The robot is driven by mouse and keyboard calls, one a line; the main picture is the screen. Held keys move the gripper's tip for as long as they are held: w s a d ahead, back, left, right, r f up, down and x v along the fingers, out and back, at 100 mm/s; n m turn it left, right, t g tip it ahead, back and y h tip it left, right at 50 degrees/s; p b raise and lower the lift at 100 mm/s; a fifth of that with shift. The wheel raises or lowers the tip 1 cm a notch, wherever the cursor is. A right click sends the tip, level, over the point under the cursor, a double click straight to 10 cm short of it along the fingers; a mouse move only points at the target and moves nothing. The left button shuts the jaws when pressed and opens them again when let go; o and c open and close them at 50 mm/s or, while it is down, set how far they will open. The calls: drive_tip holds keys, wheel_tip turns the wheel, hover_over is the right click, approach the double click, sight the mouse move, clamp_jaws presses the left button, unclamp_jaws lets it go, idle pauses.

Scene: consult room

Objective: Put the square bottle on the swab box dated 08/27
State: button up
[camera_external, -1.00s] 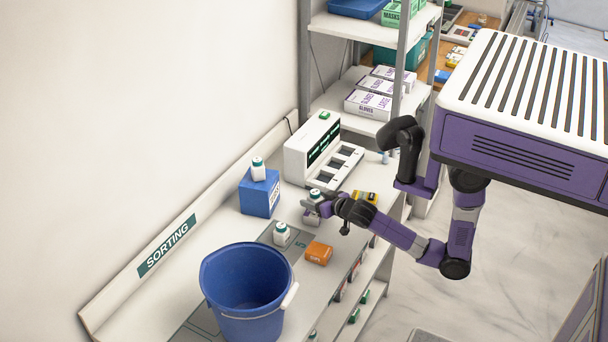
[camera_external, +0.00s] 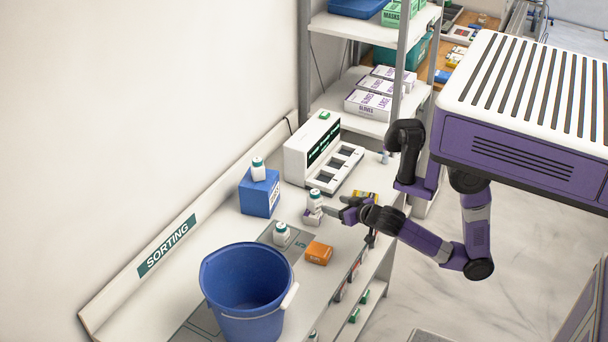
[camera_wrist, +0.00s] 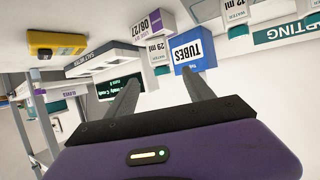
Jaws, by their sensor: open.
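The square bottle (camera_external: 314,198), white with a green cap, stands upright on a small white-and-purple box (camera_external: 312,217). In the wrist view, which is upside down, this box (camera_wrist: 155,20) reads 08/27 and the bottle (camera_wrist: 160,51) reads 29 ml. My gripper (camera_external: 335,212) is just right of the bottle and apart from it. In the wrist view my gripper (camera_wrist: 165,86) shows both fingers spread with nothing between them, pointing toward the bottle.
A blue TUBES box (camera_external: 259,195) carries another bottle (camera_external: 258,168). Another bottle (camera_external: 281,235) and an orange box (camera_external: 318,253) stand in front. A blue bucket (camera_external: 247,290) is nearer. A white instrument (camera_external: 311,150) stands behind; a yellow item (camera_external: 366,196) lies right.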

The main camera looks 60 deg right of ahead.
drive_tip(key=s+f+n+y, duration=0.1)
drive_tip(key=s+f+n, duration=0.1)
drive_tip(key=f, duration=0.1)
drive_tip(key=s+f+n+y, duration=0.1)
drive_tip(key=s+f, duration=0.1)
drive_tip(key=shift+a+f+y, duration=0.2)
drive_tip(key=shift+f+y, duration=0.05)
drive_tip(key=shift+y, duration=0.05)
drive_tip(key=s, duration=0.1)
drive_tip(key=s+f+n+y, duration=0.1)
drive_tip(key=s, duration=0.1)
drive_tip(key=s+f+n+y, duration=0.1)
drive_tip(key=shift+s+a+f, duration=0.2)
drive_tip(key=shift+s+a, duration=0.2)
drive_tip(key=s+r+t, duration=0.1)
drive_tip(key=s+r, duration=0.1)
drive_tip(key=s, duration=0.4)
drive_tip(key=s+d+r+t, duration=0.1)
drive_tip(key=s, duration=0.6)
drive_tip(key=shift+d+r+m, duration=0.25)
drive_tip(key=shift+r+m, duration=0.05)
drive_tip(key=shift+r, duration=0.1)
